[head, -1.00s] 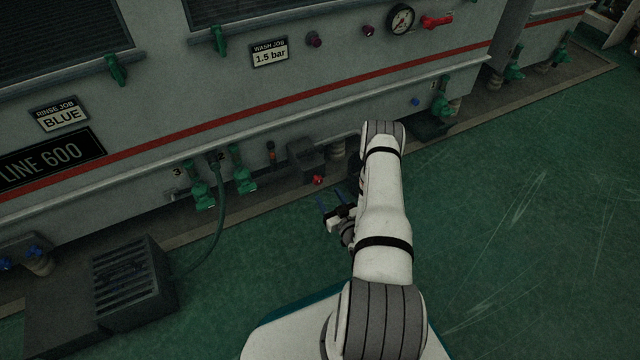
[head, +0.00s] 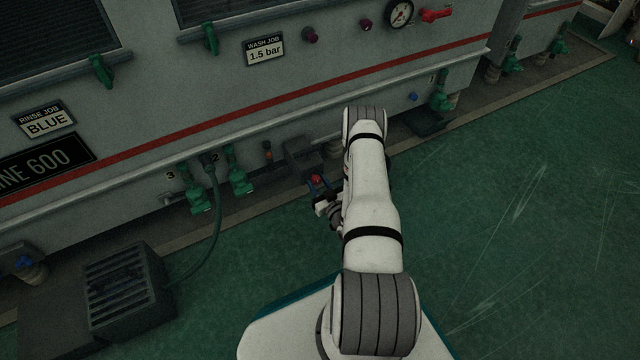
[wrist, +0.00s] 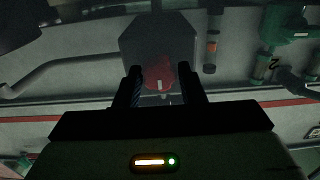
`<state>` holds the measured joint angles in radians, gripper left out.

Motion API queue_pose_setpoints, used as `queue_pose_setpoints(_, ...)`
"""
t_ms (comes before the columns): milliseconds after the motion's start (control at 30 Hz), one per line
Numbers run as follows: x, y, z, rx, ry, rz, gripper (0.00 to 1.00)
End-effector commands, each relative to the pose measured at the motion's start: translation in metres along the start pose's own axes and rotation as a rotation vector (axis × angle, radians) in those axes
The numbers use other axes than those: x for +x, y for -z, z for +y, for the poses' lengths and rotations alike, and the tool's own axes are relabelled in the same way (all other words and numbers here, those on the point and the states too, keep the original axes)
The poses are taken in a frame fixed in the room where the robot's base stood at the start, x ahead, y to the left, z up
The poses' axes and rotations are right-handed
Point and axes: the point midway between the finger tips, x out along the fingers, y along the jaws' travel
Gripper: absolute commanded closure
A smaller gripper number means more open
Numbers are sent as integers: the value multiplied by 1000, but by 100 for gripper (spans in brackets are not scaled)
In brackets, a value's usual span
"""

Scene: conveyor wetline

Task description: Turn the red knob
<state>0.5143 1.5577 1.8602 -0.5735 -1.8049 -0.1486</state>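The red knob (head: 316,178) sits low on the machine's front, on a dark grey box (head: 302,155). In the wrist view the red knob (wrist: 159,76) has a pale mark on its face and shows between my two fingers. My gripper (wrist: 160,84) is open, with one finger on each side of the knob and small gaps to it. In the head view my gripper (head: 322,192) is right in front of the knob and partly hidden by my arm. Whether the fingers reach around the knob or stop short is hard to tell.
Green valves (head: 240,178) with a hose stand left of the box. A small orange-tipped fitting (head: 267,152) is close beside it. A red lever (head: 436,15) and a gauge (head: 399,13) are higher up. A dark slotted box (head: 125,290) lies on the floor. The green floor at right is clear.

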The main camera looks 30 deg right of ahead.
Motion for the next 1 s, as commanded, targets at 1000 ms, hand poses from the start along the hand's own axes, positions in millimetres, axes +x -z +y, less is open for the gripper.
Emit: queue_pose_setpoints(1000,-2,1,4,-325,-9,-3,89)
